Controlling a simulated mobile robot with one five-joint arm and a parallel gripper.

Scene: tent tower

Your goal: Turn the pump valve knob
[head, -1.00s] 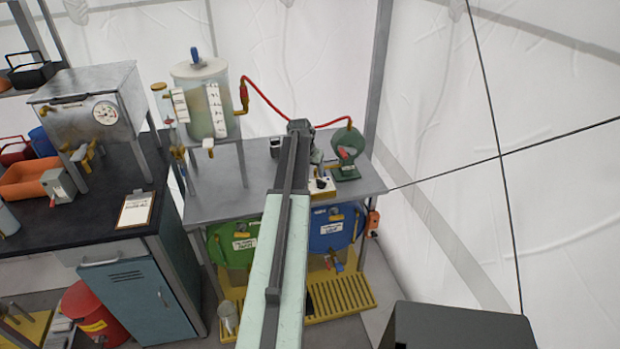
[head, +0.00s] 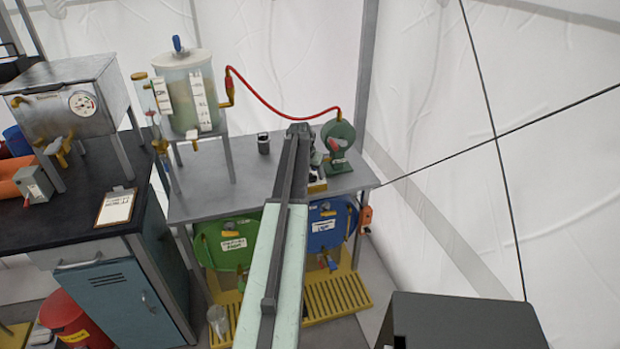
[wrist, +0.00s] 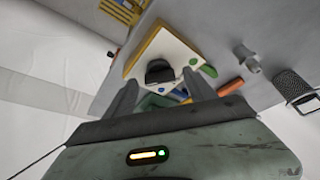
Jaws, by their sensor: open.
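A black knob (wrist: 160,70) stands on a white panel (wrist: 172,46) with a yellow edge, in the middle of the wrist view. My gripper (wrist: 162,92) is open, with one dark finger on each side of the knob's lower part in the picture. I cannot tell whether the fingers touch it or stand short of it. In the head view the green round pump (head: 338,134) with a red part stands at the table's right end. My arm hides most of the panel and the knob there, and my fingers are not clear.
A red hose (head: 280,110) runs from the clear tank (head: 190,95) to the pump. A dark cup (head: 263,143) stands on the grey table (head: 225,190) left of my arm. Green and blue drums (head: 232,240) sit below. A dark bench (head: 60,215) is at left.

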